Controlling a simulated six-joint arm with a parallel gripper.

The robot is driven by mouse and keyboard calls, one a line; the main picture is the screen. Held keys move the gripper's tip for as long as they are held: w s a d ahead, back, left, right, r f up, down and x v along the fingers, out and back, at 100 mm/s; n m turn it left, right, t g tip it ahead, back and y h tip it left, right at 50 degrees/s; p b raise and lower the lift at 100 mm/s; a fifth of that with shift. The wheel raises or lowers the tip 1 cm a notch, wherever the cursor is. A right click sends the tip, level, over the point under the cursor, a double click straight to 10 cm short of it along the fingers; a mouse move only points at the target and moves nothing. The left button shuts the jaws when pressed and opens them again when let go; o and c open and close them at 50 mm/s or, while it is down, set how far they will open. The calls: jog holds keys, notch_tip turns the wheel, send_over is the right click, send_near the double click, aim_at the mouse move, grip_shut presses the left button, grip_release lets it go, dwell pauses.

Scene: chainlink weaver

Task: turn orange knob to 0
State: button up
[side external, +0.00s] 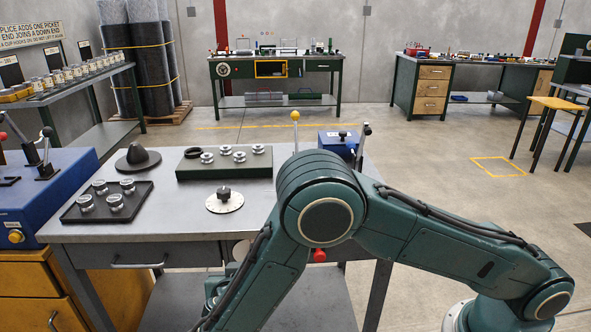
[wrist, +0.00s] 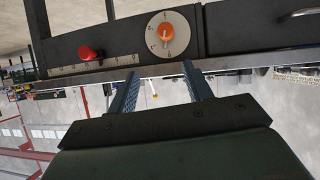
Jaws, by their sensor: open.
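The orange knob (wrist: 166,32) sits at the centre of a round white dial (wrist: 153,43) on the dark front panel of the bench, in the wrist view. Small marks ring the dial, too small to read, and I cannot tell where the knob points. My gripper (wrist: 161,69) is open and empty, its two fingers reaching toward the panel just below the dial in the picture, apart from the knob. In the side view a pale sliver of the dial (side external: 241,251) shows beside my arm; the orange knob and my gripper are hidden there.
A red slider knob (wrist: 90,53) on a marked scale is left of the dial in the wrist view. A drawer handle (side external: 138,265) is on the bench front. On top are a black knob on a white dial (side external: 224,202), a black tray (side external: 107,201) and a green block (side external: 224,163).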

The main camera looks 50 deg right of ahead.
jog(key=s+d+r+n+g+y, duration=0.1)
jog(key=s+d+r+y, duration=0.1)
jog(key=d+r, duration=0.4)
jog(key=s+d+r+n+g+y, duration=0.1)
jog(key=s+d+r, duration=0.4)
jog(key=r, duration=0.6)
jog(key=shift+s+d+r+g+y, duration=0.2)
jog(key=shift+d+r+g+y, duration=0.15)
jog(key=shift+d+g+y, duration=0.65)
jog(key=shift+a+f, duration=0.1)
jog(key=shift+a, duration=0.25)
jog(key=w+a+f+m+t+h, duration=0.1)
jog(key=w+a+f+t+h, duration=0.1)
jog(key=a+f, duration=0.5)
jog(key=w+a+f+m+t+h, duration=0.2)
jog(key=a+f, duration=0.4)
jog(key=f, duration=0.7)
jog(key=shift+w+a+f+t+h, duration=0.2)
jog(key=shift+w+a+t+h, duration=0.25)
jog(key=shift+w+t, duration=0.55)
jog(key=shift+w+d, duration=0.15)
